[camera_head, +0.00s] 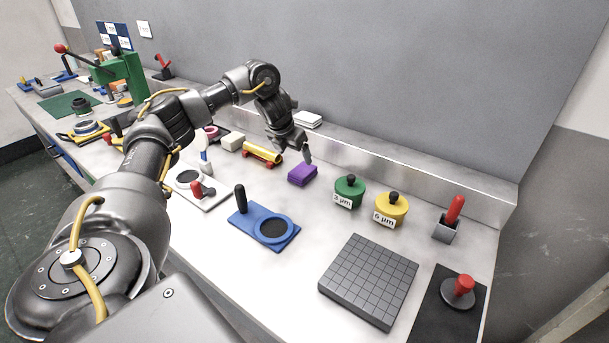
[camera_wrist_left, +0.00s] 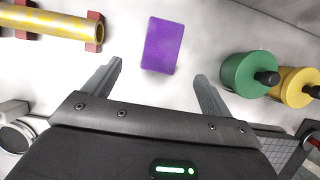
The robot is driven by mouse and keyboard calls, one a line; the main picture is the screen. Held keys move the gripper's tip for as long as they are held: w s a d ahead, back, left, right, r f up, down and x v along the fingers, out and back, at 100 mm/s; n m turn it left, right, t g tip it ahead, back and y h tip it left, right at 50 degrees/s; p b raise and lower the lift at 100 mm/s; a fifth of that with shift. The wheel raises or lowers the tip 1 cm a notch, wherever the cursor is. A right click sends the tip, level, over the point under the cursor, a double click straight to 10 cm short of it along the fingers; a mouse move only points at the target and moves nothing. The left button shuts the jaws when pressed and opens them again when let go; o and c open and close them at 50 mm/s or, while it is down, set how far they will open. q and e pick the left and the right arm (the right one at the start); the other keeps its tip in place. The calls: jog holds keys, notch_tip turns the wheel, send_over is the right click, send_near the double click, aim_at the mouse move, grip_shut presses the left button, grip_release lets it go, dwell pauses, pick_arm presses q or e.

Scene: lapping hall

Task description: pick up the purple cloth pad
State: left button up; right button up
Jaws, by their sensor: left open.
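The purple cloth pad (camera_head: 302,174) lies flat on the white bench top in the head view, left of the green pot. My left gripper (camera_head: 294,152) is close to the pad, just behind and above it in the picture. In the left wrist view the whole pad (camera_wrist_left: 163,46) shows ahead of the fingers, roughly centred between their lines. The two fingers of my left gripper (camera_wrist_left: 158,82) are apart with nothing between them. The pad looks untouched. My right gripper is in neither view.
A green pot (camera_head: 349,191) and a yellow pot (camera_head: 391,209) stand right of the pad. A yellow roller on red supports (camera_head: 262,152) lies to its left. A blue plate with a ring (camera_head: 264,227) and a grey grooved block (camera_head: 368,280) are nearer. A low ledge runs behind.

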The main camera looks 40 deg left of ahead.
aim_at(302, 169)
pick_arm(q)
jog(key=x, duration=0.3)
jog(key=shift+w+f, duration=0.15)
jog(key=shift+f, duration=0.2)
jog(key=shift+w+f, duration=0.15)
jog(key=shift+f, duration=0.05)
jog(key=x, duration=0.4)
jog(key=shift+w+f+p, duration=0.2)
jog(key=shift+w+p, duration=0.1)
jog(key=shift+p, duration=0.1)
jog(key=shift+f, duration=0.1)
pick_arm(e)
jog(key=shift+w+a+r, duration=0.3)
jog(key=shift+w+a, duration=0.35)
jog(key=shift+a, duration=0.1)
pick_arm(q)
jog(key=shift+f, duration=0.2)
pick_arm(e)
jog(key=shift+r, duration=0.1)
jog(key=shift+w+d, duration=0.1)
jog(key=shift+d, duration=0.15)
pick_arm(q)
jog(key=shift+c, duration=1.4)
jog(key=c, duration=0.8)
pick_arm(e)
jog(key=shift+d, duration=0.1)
